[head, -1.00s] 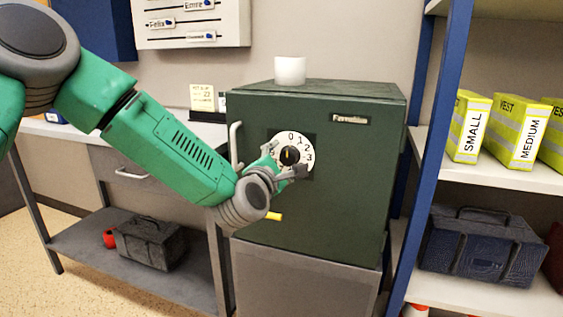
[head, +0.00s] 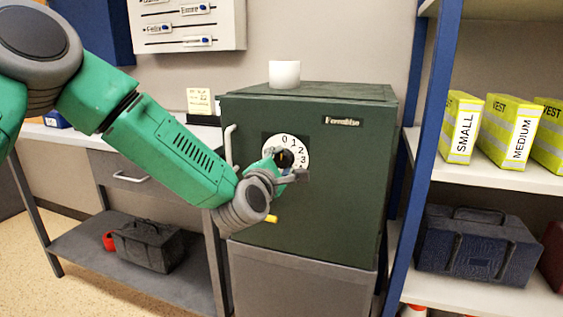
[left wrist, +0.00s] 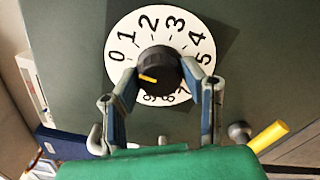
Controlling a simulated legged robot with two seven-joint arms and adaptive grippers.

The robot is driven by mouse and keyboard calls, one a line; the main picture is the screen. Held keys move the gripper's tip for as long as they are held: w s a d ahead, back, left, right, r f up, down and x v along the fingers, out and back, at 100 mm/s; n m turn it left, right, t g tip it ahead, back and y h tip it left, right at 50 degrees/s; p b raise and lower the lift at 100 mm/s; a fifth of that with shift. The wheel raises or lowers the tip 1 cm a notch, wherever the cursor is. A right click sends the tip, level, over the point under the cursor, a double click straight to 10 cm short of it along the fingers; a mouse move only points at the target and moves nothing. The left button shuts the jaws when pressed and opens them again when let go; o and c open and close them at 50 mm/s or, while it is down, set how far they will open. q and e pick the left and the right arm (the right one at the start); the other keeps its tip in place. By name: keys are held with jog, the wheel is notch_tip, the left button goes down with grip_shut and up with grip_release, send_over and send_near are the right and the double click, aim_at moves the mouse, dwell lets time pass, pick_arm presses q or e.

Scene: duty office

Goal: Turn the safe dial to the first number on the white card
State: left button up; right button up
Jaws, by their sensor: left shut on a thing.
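The dark green safe (head: 345,200) has a white number dial (head: 303,150) on its front, also in the left wrist view (left wrist: 122,38). My left gripper (head: 285,160) is shut on the dial's black knob (left wrist: 157,66); its fingers lie on either side of it in the left wrist view (left wrist: 165,90). The knob's yellow mark points toward the dial's lower left, below the 0. The fingers hide part of the dial's lower numbers. A pale card (head: 199,101) stands on the desk left of the safe; its writing is too small to read surely. My right gripper is out of view.
A white cup (head: 284,74) stands on the safe. A yellow-ended lever (left wrist: 268,137) sits close to my left gripper. A pale bar handle (head: 229,145) is on the safe's left side. Shelves with yellow vest boxes (head: 461,127) stand at the right.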

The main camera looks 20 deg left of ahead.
pick_arm(q)
jog(key=m+p, duration=0.1)
jog(key=m, duration=0.3)
jog(key=shift+f+p, duration=0.2)
jog(key=shift+p, duration=0.2)
jog(key=m+p, duration=0.1)
jog(key=m, duration=0.2)
jog(key=shift+m+p, duration=0.35)
jog(key=shift+m, duration=0.05)
jog(key=m+p, duration=0.2)
jog(key=m, duration=0.2)
jog(key=shift+f, duration=0.1)
jog(key=m+p, duration=0.1)
jog(key=m, duration=0.3)
jog(key=m+p, duration=0.2)
jog(key=m, duration=0.4)
jog(key=shift+s+f, duration=0.1)
jog(key=m+p, duration=0.1)
jog(key=m, duration=0.2)
jog(key=shift+m, duration=2)
jog(key=shift+f, duration=0.1)
